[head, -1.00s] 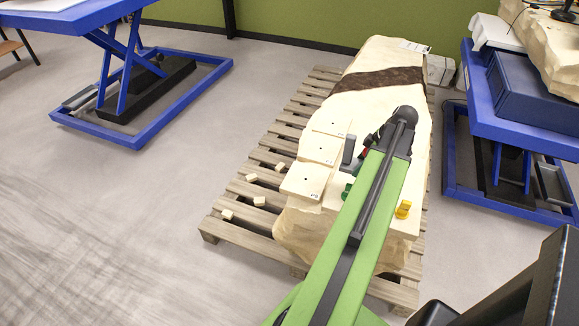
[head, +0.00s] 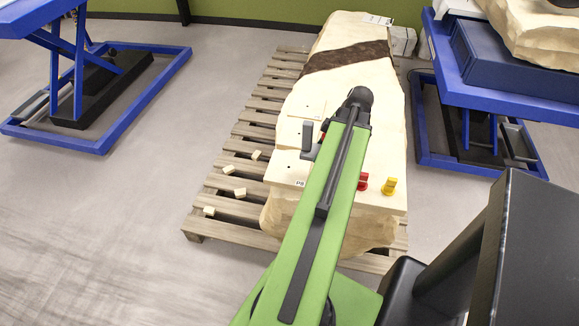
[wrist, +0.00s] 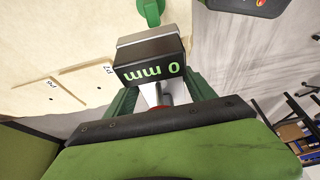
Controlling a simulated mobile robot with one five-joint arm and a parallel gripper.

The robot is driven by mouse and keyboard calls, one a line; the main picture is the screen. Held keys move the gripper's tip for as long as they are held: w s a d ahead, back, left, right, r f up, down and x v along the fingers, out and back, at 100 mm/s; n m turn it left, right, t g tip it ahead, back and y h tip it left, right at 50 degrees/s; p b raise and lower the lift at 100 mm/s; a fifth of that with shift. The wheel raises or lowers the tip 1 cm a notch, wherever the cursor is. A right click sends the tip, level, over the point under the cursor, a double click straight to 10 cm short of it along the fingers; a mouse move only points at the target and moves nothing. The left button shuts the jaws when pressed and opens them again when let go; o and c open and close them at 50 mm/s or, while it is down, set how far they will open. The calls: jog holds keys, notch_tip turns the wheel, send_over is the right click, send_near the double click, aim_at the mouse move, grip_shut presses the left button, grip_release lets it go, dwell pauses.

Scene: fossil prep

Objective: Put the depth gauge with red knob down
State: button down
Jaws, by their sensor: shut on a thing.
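The depth gauge (wrist: 150,62) is a dark block with a lit "0 mm" display, close in front of the camera in the wrist view. My gripper (wrist: 160,97) is shut on it, with a green finger on each side. A bit of red shows between the fingers, and most of the knob is hidden. In the head view, a small red spot (head: 323,137) shows beside my arm above the pale stone block (head: 345,95). I cannot tell whether the gauge touches the stone.
Pale plates lie on the stone, one marked P8 (head: 285,170). A red piece (head: 363,182) and a yellow piece (head: 389,187) stand near its front right; a green piece (wrist: 148,12) shows in the wrist view. The wooden pallet (head: 222,182) holds loose chips (head: 228,169).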

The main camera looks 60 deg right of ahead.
jog(key=shift+s+a, duration=0.15)
jog(key=shift+a, duration=0.4)
jog(key=b, duration=0.7)
send_near(285, 166)
jog(key=shift+w+a+f, duration=0.3)
jog(key=shift+w+f, duration=0.35)
jog(key=shift+f, duration=0.15)
jog(key=shift+w, duration=0.35)
notch_tip(285, 166, down, 4)
jog(key=b, duration=0.4)
jog(key=shift+f, duration=0.2)
jog(key=shift+a+r, duration=0.1)
jog(key=shift+r, duration=0.1)
jog(key=shift+f, duration=0.1)
jog(key=shift+c, duration=1.6)
grip_release()
